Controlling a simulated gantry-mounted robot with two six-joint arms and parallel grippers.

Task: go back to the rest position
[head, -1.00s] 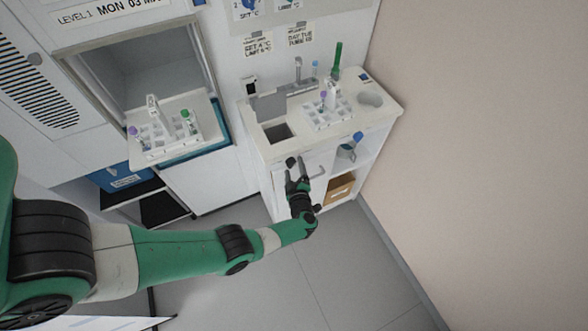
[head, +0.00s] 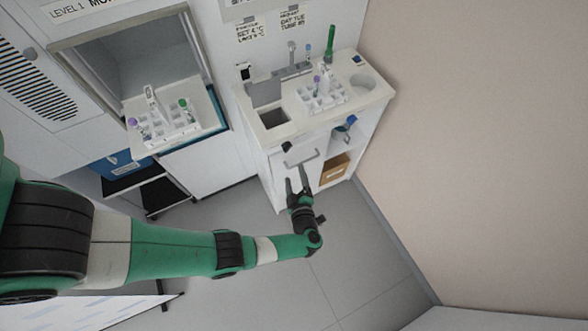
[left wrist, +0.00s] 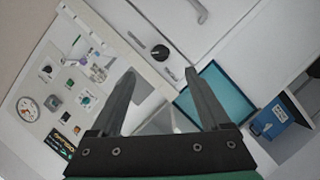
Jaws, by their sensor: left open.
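My left gripper (head: 297,186) is in front of the white counter cabinet (head: 283,180), low near its door handle (head: 301,158). Its two fingers are apart with nothing between them. In the left wrist view the left gripper (left wrist: 160,88) also shows open and empty, with a black knob (left wrist: 160,52) beyond the fingertips. My right gripper is not in view.
A white tube rack (head: 322,97) stands on the counter at the back. Another rack (head: 165,128) with capped tubes sits on the tray in the open cabinet at left. A cardboard box (head: 333,170) is on the cabinet's lower shelf. The floor (head: 340,255) is clear.

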